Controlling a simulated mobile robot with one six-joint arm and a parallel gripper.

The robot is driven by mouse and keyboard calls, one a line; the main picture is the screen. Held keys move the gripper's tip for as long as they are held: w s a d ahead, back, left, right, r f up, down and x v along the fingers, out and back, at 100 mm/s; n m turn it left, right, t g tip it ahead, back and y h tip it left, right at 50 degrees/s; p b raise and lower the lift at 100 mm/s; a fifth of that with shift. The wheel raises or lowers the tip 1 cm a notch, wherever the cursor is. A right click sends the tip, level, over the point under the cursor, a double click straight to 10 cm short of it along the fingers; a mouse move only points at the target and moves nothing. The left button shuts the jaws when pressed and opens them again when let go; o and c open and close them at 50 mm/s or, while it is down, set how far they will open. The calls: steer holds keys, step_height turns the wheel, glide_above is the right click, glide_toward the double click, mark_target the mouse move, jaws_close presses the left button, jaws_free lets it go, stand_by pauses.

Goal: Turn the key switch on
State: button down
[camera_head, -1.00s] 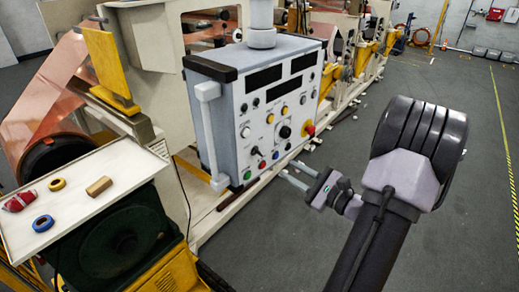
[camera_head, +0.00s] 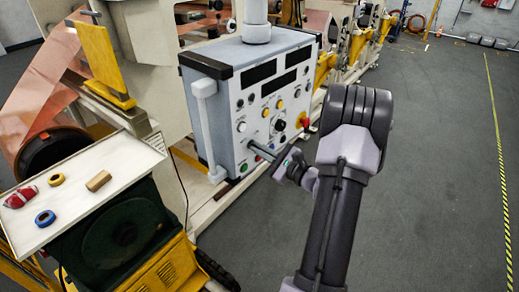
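A grey control box (camera_head: 222,122) with dark displays, knobs and coloured buttons hangs from a post at the picture's middle. My gripper (camera_head: 254,147) reaches in from the right, its fingertips at the lower part of the panel, between the white knob (camera_head: 241,127) and the green button (camera_head: 244,167). The fingers overlap in this view, so their opening does not show. I cannot make out the key switch; the fingers cover that part of the panel. Whether they touch anything there cannot be told.
A red and yellow stop button (camera_head: 304,122) sits at the panel's right edge. A white tray (camera_head: 110,150) at left holds blue and yellow rings, a tan block and a red item. Copper foil (camera_head: 45,95) runs behind it. The grey floor at right is clear.

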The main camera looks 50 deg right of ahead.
stand_by(0.4)
steer(key=m+p, duration=0.1)
steer(key=m, duration=1.1)
steer(key=shift+r, duration=0.1)
stand_by(0.5)
steer(key=c, duration=1.6)
jaws_free()
